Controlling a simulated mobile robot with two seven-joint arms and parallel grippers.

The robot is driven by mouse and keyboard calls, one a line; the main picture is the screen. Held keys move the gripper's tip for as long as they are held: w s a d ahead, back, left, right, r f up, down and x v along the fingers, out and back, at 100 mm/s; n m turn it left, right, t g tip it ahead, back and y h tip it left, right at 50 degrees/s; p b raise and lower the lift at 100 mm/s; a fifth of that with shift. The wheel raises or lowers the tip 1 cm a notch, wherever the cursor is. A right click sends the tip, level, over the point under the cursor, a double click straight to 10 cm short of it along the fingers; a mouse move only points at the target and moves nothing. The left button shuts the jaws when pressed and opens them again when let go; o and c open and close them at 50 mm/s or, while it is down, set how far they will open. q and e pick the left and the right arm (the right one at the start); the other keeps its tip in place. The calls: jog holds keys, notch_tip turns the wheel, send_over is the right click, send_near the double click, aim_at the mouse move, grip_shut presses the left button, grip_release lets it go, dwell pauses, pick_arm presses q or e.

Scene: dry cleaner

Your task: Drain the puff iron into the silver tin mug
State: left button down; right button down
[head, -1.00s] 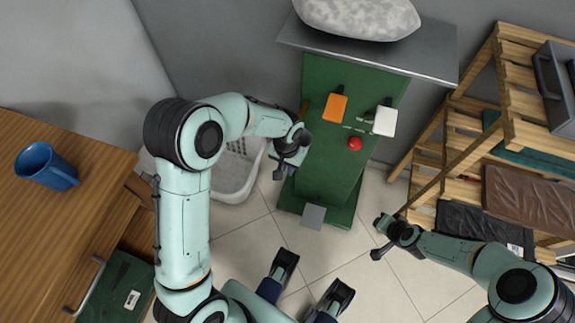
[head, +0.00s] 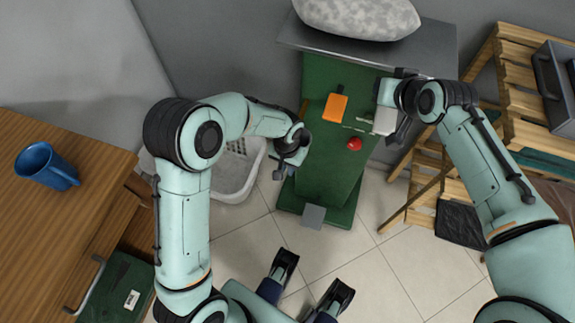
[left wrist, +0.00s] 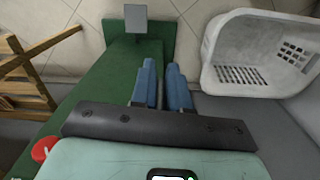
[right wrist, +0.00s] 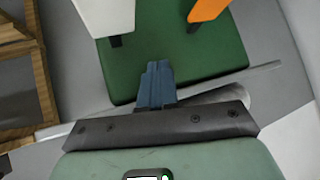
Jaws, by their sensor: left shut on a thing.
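The puff iron is a green stand (head: 325,185) under a grey top plate (head: 440,55) carrying a pale speckled puff (head: 360,18). It has an orange part (head: 335,107), a white part (head: 385,121) and a red knob (head: 355,144). My left gripper (head: 284,172) is beside the stand's left side. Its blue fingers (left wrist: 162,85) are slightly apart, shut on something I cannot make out. My right gripper (right wrist: 155,82) is shut, close to the white part (right wrist: 105,15), with nothing visible between its fingers. I cannot make out the silver tin mug in any view.
A white basket (head: 235,180) is on the floor left of the stand. A wooden rack (head: 510,110) stands at right. A grey pedal (head: 314,216) is at the stand's foot. Floor in front is clear.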

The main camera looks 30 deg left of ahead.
jog(key=s+a+r+n, duration=0.1)
jog(key=a, duration=0.1)
jog(key=s+a+n, duration=0.1)
jog(key=s+a, duration=0.1)
jog(key=a, duration=0.1)
jog(key=s+a+r, duration=0.1)
jog(key=a, duration=0.1)
jog(key=shift+s+a+r+n, duration=0.2)
jog(key=shift+r+n, duration=0.1)
jog(key=shift+n, duration=0.1)
jog(key=shift+a+f, duration=0.1)
jog(key=shift+a, duration=0.1)
jog(key=shift+f, duration=2.65)
jog(key=shift+f, duration=0.1)
